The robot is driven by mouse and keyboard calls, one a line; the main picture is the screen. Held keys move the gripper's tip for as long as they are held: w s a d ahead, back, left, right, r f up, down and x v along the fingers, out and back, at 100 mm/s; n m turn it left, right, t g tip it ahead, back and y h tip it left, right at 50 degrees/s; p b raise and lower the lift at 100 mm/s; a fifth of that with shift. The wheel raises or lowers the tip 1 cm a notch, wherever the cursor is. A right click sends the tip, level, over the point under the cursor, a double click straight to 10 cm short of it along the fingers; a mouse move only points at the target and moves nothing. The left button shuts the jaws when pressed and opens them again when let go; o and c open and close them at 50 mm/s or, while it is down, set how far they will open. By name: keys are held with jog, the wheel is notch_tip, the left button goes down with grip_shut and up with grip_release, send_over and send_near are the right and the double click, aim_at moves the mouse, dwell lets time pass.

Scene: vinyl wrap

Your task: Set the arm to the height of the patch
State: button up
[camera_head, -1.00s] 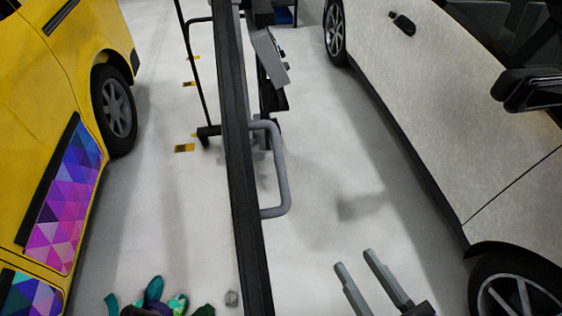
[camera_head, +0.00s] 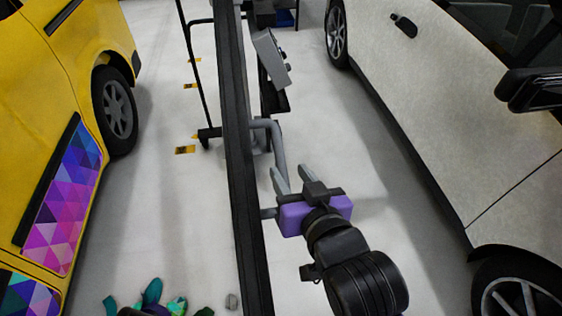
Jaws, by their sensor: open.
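A dark upright bar (camera_head: 235,130) runs down the middle of the view, with a grey C-shaped handle (camera_head: 276,138) on its right side. My gripper (camera_head: 290,172), with grey fingers and a purple body, is open at the handle. Its fingers and body hide much of the handle's lower half. I cannot tell whether the handle lies between the fingers or whether they touch it. A patch of blue, purple and pink triangles (camera_head: 62,205) is on the side of the yellow van (camera_head: 60,90) at the left. A second patterned patch (camera_head: 28,298) shows at the lower left.
A white car (camera_head: 430,110) stands at the right. A grey box with knobs (camera_head: 270,58) is mounted beside the bar above the handle. A thin black stand (camera_head: 195,75) is left of the bar. Colourful items (camera_head: 152,295) show at the bottom. Floor between the vehicles is mostly clear.

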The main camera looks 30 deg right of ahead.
aim_at(284, 167)
jog(key=shift+s+d+f+g, duration=0.1)
jog(key=shift+f+g, duration=0.2)
jog(key=shift+f, duration=0.45)
jog(key=x, duration=0.7)
jog(key=shift+w, duration=0.3)
grip_shut()
dwell(0.5)
